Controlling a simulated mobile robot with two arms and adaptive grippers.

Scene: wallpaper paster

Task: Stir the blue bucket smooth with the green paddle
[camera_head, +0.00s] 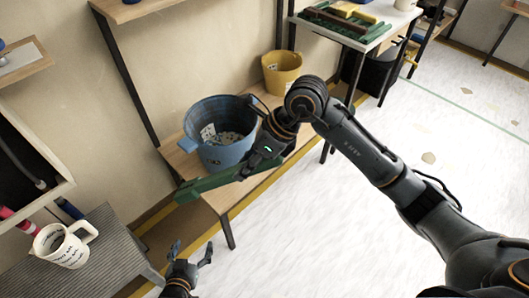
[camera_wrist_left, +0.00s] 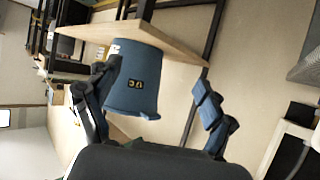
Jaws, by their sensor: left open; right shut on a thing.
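The blue bucket (camera_head: 226,153) stands upright on a wooden bench, with pale, lumpy-looking contents inside it. It also shows in the left wrist view (camera_wrist_left: 135,85). My right gripper (camera_head: 262,160) is shut on the green paddle (camera_head: 215,184). The paddle is held nearly level in front of the bucket, outside it; whether it touches the bucket wall I cannot tell. My left gripper (camera_head: 191,254) is open and empty, low in front of the bench. Its spread fingers also show in the left wrist view (camera_wrist_left: 158,80), with the bucket beyond them.
A yellow bucket (camera_head: 282,72) stands further back on the wooden bench (camera_head: 238,190). A white mug (camera_head: 63,244) stands on a grey ribbed surface (camera_head: 105,262) at the lower left. A white table (camera_head: 376,22) with green items is at the back.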

